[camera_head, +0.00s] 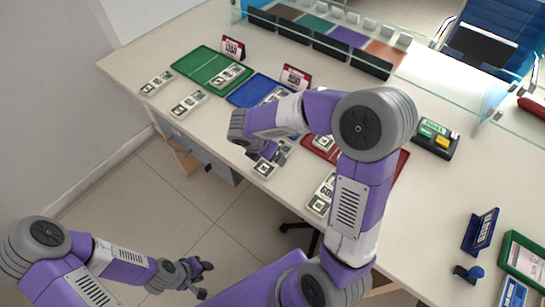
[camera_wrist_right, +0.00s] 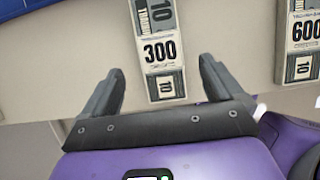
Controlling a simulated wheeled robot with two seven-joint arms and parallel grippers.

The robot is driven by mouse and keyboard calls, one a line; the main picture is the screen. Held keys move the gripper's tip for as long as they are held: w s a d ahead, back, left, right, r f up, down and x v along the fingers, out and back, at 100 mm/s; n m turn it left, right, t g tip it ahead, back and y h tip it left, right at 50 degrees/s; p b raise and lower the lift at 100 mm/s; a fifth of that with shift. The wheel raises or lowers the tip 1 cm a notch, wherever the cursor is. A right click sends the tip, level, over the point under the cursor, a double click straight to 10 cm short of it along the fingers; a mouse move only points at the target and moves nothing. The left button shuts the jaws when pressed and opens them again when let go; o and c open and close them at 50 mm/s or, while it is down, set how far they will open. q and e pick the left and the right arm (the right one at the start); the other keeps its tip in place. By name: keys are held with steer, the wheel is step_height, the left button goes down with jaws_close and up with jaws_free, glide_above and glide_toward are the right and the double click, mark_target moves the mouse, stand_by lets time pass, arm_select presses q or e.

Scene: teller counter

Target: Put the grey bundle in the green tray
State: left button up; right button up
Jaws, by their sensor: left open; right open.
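Several pale grey-and-white bundles lie on the counter, so I cannot tell by colour alone which is the grey bundle. One bundle marked 300 (camera_wrist_right: 159,48) lies between the spread fingers of my open right gripper (camera_wrist_right: 160,66), not clasped. In the head view its near end (camera_head: 264,169) shows at the counter's front edge, partly hidden by my right gripper (camera_head: 270,157). The green tray (camera_head: 193,64) lies at the back left with a bundle (camera_head: 228,75) at its right side. My left gripper (camera_head: 201,278) is open and empty, low over the floor, away from the counter.
A blue tray (camera_head: 241,95) and a red tray (camera_head: 400,165) hold bundles; my right arm hides part of them. Two bundles lie left (camera_head: 157,83) and front (camera_head: 189,104) of the green tray. Another, marked 600 (camera_wrist_right: 303,32), lies right. Upright signs (camera_head: 232,48) stand behind the trays.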

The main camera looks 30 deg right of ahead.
steer(key=b+x, duration=0.2)
steer(key=x, duration=0.2)
steer(key=shift+s, duration=0.15)
steer(key=shift+d+f, duration=0.2)
steer(key=shift+f, duration=0.3)
steer(key=shift+r, duration=0.1)
steer(key=shift+c, duration=0.2)
steer(key=c, duration=1.2)
